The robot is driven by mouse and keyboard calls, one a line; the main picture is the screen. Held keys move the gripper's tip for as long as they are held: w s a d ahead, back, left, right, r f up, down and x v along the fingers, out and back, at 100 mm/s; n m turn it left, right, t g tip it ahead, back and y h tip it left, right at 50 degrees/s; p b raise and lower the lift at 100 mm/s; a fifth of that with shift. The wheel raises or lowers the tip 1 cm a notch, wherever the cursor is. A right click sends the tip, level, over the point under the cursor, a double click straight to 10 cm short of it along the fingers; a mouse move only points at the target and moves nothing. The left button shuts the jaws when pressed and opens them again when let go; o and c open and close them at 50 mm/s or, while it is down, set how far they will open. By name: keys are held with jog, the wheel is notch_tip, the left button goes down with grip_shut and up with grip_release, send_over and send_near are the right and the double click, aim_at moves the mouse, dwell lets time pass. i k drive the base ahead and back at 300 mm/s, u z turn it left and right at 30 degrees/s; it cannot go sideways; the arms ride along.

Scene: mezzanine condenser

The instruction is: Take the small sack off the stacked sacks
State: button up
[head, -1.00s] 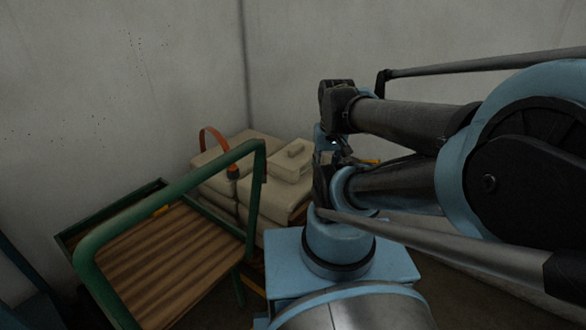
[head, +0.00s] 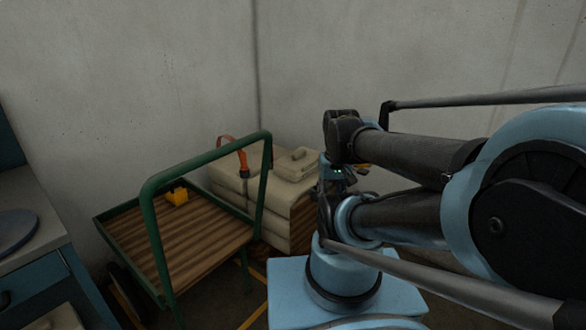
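The stacked sacks (head: 283,214) are large and beige, piled in the corner behind the cart. The small sack (head: 296,164) is beige and lies on top of the stack, toward its right side. An orange strap with a dark buckle stands at the left part of the stack. My gripper is not clearly seen; my arm links hide the area just right of the stack. A bit of yellow shows beside my arm there, and I cannot tell what it belongs to.
A green-framed cart (head: 190,240) with a wooden slatted bed stands left of and in front of the stack, its handle rising before the sacks. A yellow object (head: 177,196) lies on its bed. A blue cabinet (head: 40,270) is at far left. Concrete walls close the corner.

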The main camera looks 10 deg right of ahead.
aim_at(298, 164)
jog(key=u, duration=1.55)
jog(key=k, duration=0.95)
jog(key=z, duration=1.25)
jog(key=i, duration=1.7)
